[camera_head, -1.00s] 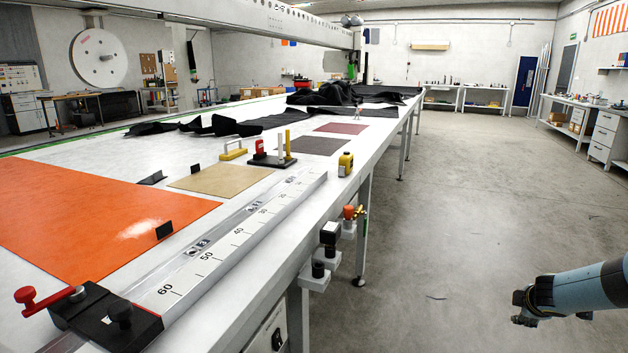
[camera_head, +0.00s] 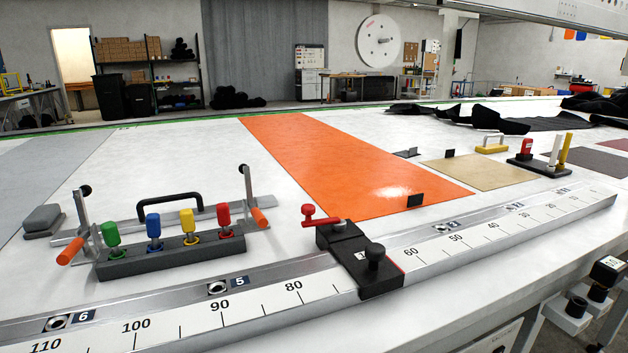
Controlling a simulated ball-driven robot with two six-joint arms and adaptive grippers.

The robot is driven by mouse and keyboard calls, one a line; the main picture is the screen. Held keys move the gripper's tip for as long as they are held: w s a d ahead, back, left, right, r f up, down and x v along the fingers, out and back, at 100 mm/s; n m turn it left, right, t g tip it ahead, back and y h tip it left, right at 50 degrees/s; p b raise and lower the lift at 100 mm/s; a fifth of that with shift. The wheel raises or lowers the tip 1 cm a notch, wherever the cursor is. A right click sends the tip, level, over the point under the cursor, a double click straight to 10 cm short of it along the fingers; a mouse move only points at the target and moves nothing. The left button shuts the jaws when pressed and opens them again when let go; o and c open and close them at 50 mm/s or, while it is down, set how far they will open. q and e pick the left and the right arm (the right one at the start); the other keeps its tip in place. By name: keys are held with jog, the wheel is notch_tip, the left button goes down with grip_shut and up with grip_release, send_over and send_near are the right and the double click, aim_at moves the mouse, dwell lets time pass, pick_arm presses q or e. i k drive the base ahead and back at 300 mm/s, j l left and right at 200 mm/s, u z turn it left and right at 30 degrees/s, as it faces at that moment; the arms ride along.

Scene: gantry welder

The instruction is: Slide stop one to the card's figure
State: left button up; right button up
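A black stop block (camera_head: 358,262) sits across the metal rail (camera_head: 480,216) and its white scale (camera_head: 225,315). It bears a small white mark that looks like a 1, a black knob on the near part and a red lever (camera_head: 321,217) at the back. The stop covers the scale between the figures 80 and 60, and a thin red line runs along its right edge. Numbered plates 6, 5 and 3 show along the rail. I cannot make out a card with a figure. Neither of my grippers is in view.
Behind the rail, a black rack (camera_head: 175,256) holds green, blue, yellow and red handles. A frame with a black handle (camera_head: 170,203) stands behind it.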

aim_at(368, 262)
jog(key=u, duration=0.85)
jog(key=j+u, duration=0.2)
jog(key=j, duration=0.2)
jog(key=i+j+u, duration=0.2)
jog(key=j, duration=0.2)
jog(key=j+u, duration=0.2)
jog(key=j, duration=0.25)
jog(key=i+j+u, duration=0.2)
jog(key=j, duration=0.6)
jog(key=i, duration=0.05)
